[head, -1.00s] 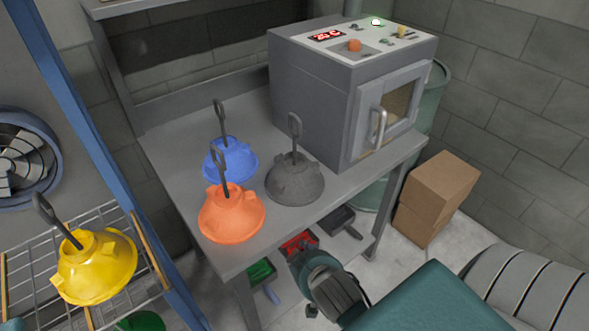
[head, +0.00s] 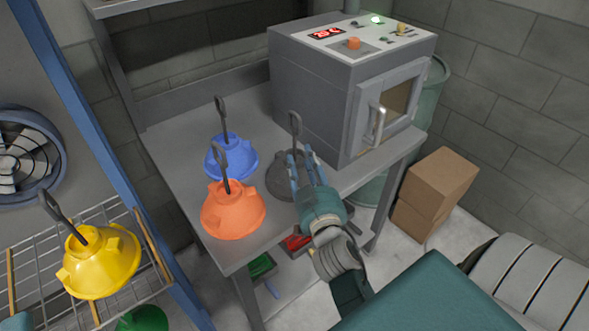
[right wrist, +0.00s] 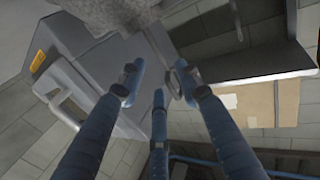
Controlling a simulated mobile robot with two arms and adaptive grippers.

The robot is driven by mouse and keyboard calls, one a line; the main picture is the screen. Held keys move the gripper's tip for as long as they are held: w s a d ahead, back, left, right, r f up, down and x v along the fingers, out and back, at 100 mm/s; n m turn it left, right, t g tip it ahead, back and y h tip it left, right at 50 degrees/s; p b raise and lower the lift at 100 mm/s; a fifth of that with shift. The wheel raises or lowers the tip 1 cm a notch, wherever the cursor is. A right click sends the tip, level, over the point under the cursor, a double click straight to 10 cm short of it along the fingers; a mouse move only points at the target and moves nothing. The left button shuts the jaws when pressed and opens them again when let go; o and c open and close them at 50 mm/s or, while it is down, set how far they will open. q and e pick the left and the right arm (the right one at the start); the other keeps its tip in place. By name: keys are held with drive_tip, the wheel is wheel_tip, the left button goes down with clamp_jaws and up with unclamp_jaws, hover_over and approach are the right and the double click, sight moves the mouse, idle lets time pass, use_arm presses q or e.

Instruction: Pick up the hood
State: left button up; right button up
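Three hoods with dark looped handles stand on the grey table: a blue hood (head: 231,158), an orange hood (head: 233,212) and a dark grey hood (head: 281,181). A yellow hood (head: 100,262) sits on the wire rack at the left. My right gripper (head: 303,157) is at the right side of the grey hood and hides part of it. Its blue fingers are spread, with nothing between them; they also show in the right wrist view (right wrist: 158,85). Rough grey material of the grey hood (right wrist: 112,12) shows at the top there.
A grey oven (head: 320,100) with a door handle stands on the table (head: 190,135) just behind the grey hood. Cardboard boxes (head: 438,185) stand on the floor at the right. A blue post (head: 90,130) rises between rack and table.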

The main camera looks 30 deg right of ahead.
sight(296, 155)
drive_tip(key=x, duration=0.3)
drive_tip(key=shift+w+d+p, duration=0.15)
drive_tip(key=shift+w+p, duration=0.05)
drive_tip(key=shift+p, duration=0.15)
drive_tip(key=p+x, duration=0.1)
drive_tip(key=x, duration=0.4)
drive_tip(key=shift+w+d, duration=0.1)
drive_tip(key=shift+w, duration=0.2)
drive_tip(key=shift+s, duration=0.1)
drive_tip(key=shift+c, duration=0.8)
clamp_jaws()
